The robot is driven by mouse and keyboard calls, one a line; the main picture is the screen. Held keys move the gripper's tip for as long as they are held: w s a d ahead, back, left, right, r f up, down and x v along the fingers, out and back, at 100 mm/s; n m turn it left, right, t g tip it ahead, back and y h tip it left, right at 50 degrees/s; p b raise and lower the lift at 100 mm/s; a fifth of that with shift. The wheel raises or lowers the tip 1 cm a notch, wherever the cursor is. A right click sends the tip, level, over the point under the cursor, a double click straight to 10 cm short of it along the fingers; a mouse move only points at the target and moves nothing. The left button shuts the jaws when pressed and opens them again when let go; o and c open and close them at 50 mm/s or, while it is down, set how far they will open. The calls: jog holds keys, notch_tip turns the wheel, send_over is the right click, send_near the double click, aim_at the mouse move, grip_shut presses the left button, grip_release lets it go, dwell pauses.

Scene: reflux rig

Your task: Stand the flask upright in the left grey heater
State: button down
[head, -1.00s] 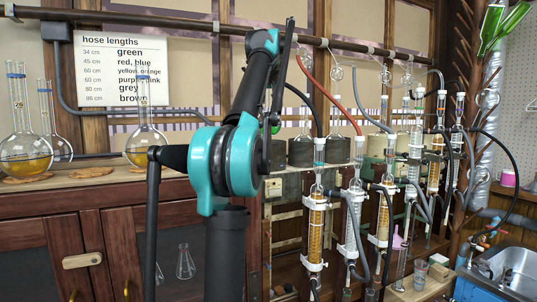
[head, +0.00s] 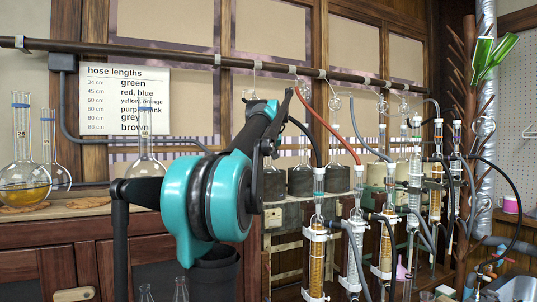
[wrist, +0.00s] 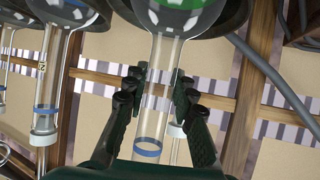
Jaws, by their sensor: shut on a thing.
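The flask (wrist: 150,125) is clear glass with a blue ring on its neck and green in its round bulb. In the wrist view its bulb is at the top edge and its neck points down the picture. My gripper (wrist: 156,92) is shut on the neck, one dark finger on each side. A dark grey rim (wrist: 228,22) shows beside the bulb; I cannot tell whether the bulb rests in it. In the head view the left grey heater (head: 274,186) stands at the left end of the heater row, partly behind my arm, which hides my gripper.
More grey heaters holding flasks (head: 337,180) stand to the right. Condensers (head: 317,255) with hoses hang in front of them. A metal rail (head: 200,57) runs above. Other flasks (head: 24,175) stand on the left bench. A hose (wrist: 265,70) crosses the wrist view at right.

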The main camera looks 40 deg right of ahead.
jog(key=c, duration=1.3)
grip_release()
jog(key=shift+f, duration=0.1)
jog(key=shift+o, duration=0.2)
jog(key=shift+s+r, duration=0.1)
jog(key=shift+r, duration=0.1)
jog(key=v, duration=1.1)
jog(key=shift+s+a, duration=0.25)
jog(key=shift+a, duration=0.1)
jog(key=shift+r, duration=0.15)
